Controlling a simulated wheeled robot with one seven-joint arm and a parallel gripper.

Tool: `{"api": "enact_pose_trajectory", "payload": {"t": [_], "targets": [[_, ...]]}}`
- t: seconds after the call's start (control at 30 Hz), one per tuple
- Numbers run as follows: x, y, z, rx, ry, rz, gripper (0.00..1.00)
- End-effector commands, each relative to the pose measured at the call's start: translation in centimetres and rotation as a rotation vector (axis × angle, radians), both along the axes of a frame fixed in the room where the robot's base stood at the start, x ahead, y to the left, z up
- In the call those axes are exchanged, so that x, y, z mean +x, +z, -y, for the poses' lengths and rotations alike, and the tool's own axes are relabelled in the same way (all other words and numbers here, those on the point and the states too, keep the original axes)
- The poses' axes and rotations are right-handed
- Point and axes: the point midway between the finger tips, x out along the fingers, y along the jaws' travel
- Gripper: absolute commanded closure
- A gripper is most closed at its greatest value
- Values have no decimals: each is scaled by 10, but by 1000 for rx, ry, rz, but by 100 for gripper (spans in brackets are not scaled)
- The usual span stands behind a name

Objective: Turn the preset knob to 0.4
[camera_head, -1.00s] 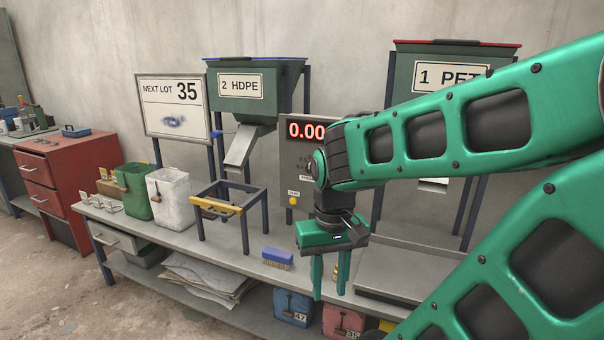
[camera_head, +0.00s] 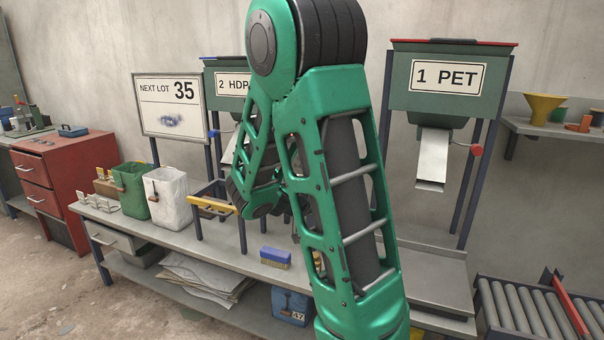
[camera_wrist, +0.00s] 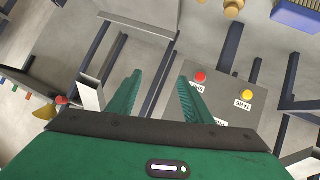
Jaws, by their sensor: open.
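The control box (camera_wrist: 225,108) is a grey panel in the wrist view, seen upside down. It carries a red button (camera_wrist: 200,77) and a yellow button (camera_wrist: 247,96) with a TARE label. I cannot make out the preset knob; the lower part of the box is covered by my gripper. My gripper (camera_wrist: 160,78) is open and empty, with its right finger overlapping the box's left edge in the picture. In the head view my arm hides the box and its display, and my gripper does not show clearly.
The 1 PET hopper (camera_head: 444,78) with its chute (camera_head: 433,158) stands right of my arm. The 2 HDPE hopper (camera_head: 222,80) is partly behind it. A yellow-handled frame (camera_head: 213,207) and a blue brush (camera_head: 275,257) are on the bench. Rollers (camera_head: 520,308) lie at right.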

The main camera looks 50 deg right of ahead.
Motion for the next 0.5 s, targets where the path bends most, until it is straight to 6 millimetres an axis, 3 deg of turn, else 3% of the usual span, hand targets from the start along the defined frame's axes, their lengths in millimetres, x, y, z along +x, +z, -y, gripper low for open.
{"api": "enact_pose_trajectory", "payload": {"t": [0.13,0.3,0.5], "targets": [[53,20,8,-228,77,73,54],[107,40,-3,-415,201,153,54],[140,51,-19,-513,298,202,54]]}}
